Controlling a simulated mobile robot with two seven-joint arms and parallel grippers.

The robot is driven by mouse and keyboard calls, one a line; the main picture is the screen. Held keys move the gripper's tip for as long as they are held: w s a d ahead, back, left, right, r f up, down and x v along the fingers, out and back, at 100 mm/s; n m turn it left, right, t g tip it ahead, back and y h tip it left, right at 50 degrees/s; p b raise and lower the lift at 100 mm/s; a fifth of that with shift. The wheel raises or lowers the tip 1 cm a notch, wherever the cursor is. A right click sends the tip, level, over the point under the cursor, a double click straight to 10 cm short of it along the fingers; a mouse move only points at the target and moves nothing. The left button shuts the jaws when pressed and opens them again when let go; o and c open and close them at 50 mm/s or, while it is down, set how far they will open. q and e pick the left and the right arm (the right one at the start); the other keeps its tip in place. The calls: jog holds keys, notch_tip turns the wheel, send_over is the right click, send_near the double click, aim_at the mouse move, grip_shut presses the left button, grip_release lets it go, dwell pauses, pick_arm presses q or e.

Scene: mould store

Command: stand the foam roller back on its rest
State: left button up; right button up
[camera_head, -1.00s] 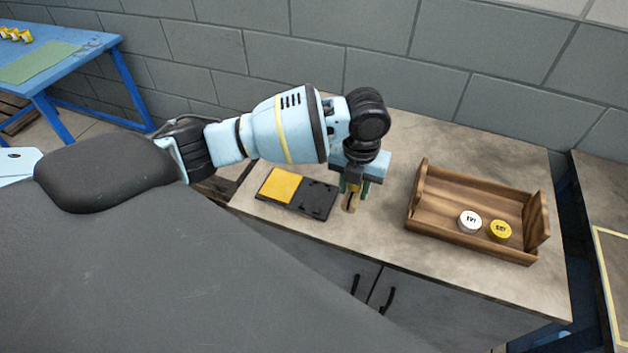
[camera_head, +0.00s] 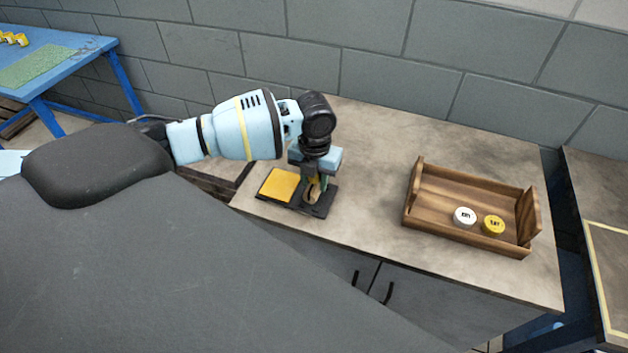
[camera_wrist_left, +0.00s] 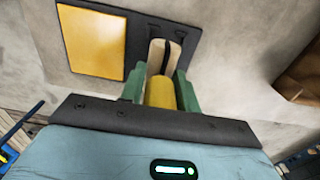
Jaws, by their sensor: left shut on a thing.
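My left gripper (camera_head: 313,183) is shut on the foam roller (camera_head: 312,194) and points down over the right part of a dark rest (camera_head: 319,210). In the left wrist view the gripper (camera_wrist_left: 160,92) has green fingers on both sides of the roller (camera_wrist_left: 160,93). The roller shows a yellow part between the fingers and a pale tan part with a dark slot beyond them. The rest (camera_wrist_left: 191,30) is a flat black tray with a yellow pad on its left half. I cannot tell whether the roller touches the rest. My right gripper is not in view.
A wooden tray (camera_head: 424,232) on the right of the counter holds a white tub (camera_head: 464,216) and a yellow tub (camera_head: 493,225). The counter (camera_head: 375,190) between rest and tray is clear. A grey block wall stands behind. A blue table (camera_head: 85,53) is far left.

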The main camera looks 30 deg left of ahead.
pick_arm(q)
jog(key=shift+w+f, duration=0.1)
jog(key=shift+f, duration=0.3)
jog(key=shift+f, duration=0.15)
jog(key=shift+f, duration=0.1)
jog(key=o, duration=1.1)
notch_tip(320, 180, up, 12)
jog(key=shift+r, duration=0.25)
